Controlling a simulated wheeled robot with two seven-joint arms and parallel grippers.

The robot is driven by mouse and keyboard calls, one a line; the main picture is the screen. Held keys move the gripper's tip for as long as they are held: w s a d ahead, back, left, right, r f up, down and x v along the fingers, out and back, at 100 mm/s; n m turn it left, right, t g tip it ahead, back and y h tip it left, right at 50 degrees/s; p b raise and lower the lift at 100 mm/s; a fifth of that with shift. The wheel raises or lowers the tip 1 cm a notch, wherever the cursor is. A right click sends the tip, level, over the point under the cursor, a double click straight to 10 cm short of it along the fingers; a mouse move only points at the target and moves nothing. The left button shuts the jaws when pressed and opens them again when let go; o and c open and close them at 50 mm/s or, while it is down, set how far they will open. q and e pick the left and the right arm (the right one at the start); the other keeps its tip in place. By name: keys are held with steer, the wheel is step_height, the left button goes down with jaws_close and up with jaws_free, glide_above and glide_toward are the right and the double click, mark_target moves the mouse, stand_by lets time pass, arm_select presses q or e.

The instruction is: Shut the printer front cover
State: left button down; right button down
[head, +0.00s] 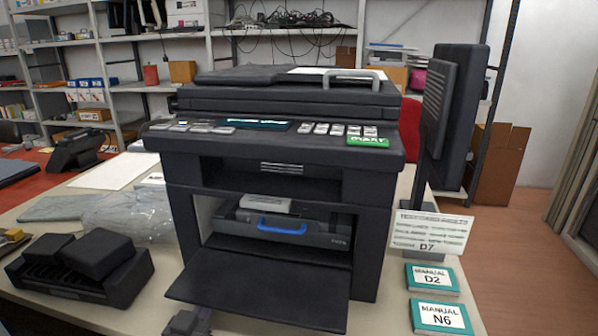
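The black printer (275,160) stands on the table. Its front cover (262,292) is folded down and lies almost flat in front of the open bay, sloping toward me. Inside the bay sits a dark toner cartridge (320,240) with a blue handle (281,226). A small grey part at the bottom edge, just below the cover's front left edge, looks like the tip of my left gripper (186,323). Most of it is cut off, so I cannot tell whether it is open or touches the cover. My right gripper is not in view.
A black rack with dark blocks (85,268) and a clear plastic bag (125,215) lie left of the printer. Manuals (432,279) and a D7 card (432,230) are at the right. A tall dark panel (452,115) stands behind them. The table before the cover looks clear.

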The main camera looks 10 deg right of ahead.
mark_target(204, 296)
arm_select(q)
steer(key=shift+r+p, duration=0.45)
steer(key=shift+r, duration=0.2)
steer(key=shift+w+r+p, duration=0.2)
steer(key=shift+r+p, duration=1)
steer(key=shift+r, duration=0.25)
steer(key=shift+w+d+r+p, duration=0.15)
steer(key=shift+w+r+p, duration=0.1)
steer(key=shift+r+p, duration=0.25)
steer(key=shift+w+d+r+p, duration=0.1)
steer(key=shift+w+r+p, duration=0.2)
steer(key=shift+r, duration=0.55)
